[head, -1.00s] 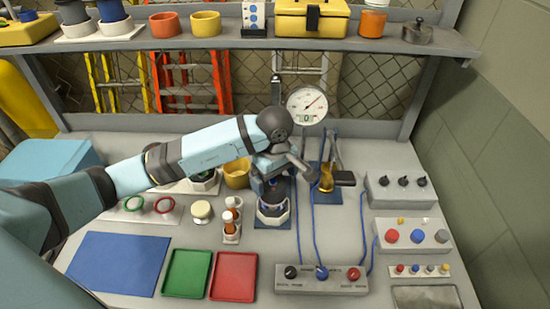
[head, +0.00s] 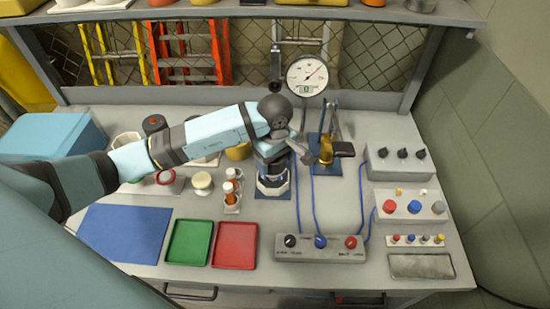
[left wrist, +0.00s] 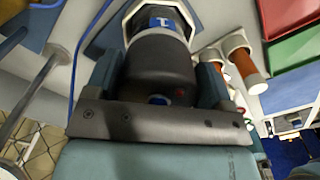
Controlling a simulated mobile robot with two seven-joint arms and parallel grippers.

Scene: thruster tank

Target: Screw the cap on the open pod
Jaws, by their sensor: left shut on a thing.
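The pod stands in a white hexagonal holder (head: 272,188) on a small blue plate near the bench middle. In the left wrist view the pod (left wrist: 160,22) shows a blue label with a white mark. A dark grey cylindrical cap (left wrist: 158,65) sits over the pod's top, in line with it; any gap between them cannot be made out. My left gripper (left wrist: 160,85) is shut on the cap, one finger on each side. In the head view my left gripper (head: 270,150) is above the holder, and my wrist partly hides the cap. My right gripper is not in view.
A rack of orange vials (head: 232,190) stands close left of the holder. A brass-coloured valve (head: 327,150) and a dial gauge (head: 307,75) are to the right and behind. A control box (head: 320,246), green tray (head: 188,242) and red tray (head: 235,245) lie in front.

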